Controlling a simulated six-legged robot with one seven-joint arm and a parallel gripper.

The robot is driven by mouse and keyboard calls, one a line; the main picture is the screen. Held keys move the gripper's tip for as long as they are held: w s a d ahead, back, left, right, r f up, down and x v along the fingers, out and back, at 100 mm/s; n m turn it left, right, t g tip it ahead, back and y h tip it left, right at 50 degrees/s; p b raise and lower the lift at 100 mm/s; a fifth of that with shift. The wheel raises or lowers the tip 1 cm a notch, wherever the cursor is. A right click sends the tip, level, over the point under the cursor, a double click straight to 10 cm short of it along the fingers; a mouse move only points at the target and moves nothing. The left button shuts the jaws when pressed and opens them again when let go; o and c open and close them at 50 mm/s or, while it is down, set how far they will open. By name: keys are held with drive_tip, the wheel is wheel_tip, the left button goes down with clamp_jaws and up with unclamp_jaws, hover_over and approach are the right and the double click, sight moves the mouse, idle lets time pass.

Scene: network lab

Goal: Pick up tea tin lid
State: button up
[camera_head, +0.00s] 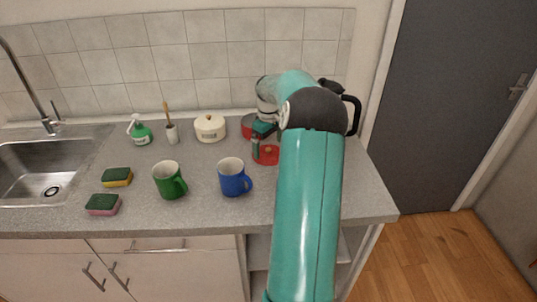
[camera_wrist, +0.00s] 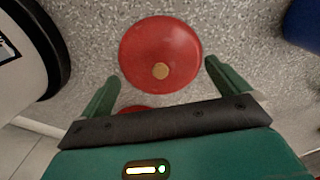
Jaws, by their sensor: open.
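The tea tin lid is a round red disc with a small tan knob (camera_wrist: 160,55). It lies on the speckled worktop between and just beyond my fingertips in the wrist view. In the head view the lid (camera_head: 267,158) is right of the blue mug, partly hidden by my gripper (camera_head: 262,142). My gripper (camera_wrist: 160,76) is open, one green finger on each side of the lid's near edge, with nothing held. A red tin (camera_head: 248,124) stands behind the lid, partly hidden by my arm; a red edge (camera_wrist: 136,109) shows by my palm in the wrist view.
A blue mug (camera_head: 233,180) and a green mug (camera_head: 169,182) stand left of the lid. A cream lidded pot (camera_head: 210,128) is behind. A white, black-rimmed appliance (camera_wrist: 22,60) is close on the wrist view's left. Sponges (camera_head: 103,204) and a sink (camera_head: 48,172) are far left.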

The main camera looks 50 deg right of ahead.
sight(269, 152)
drive_tip(key=shift+f, duration=0.95)
drive_tip(key=c, duration=1)
drive_tip(key=shift+c, duration=0.9)
drive_tip(key=shift+a+f, duration=0.1)
drive_tip(key=shift+f, duration=0.05)
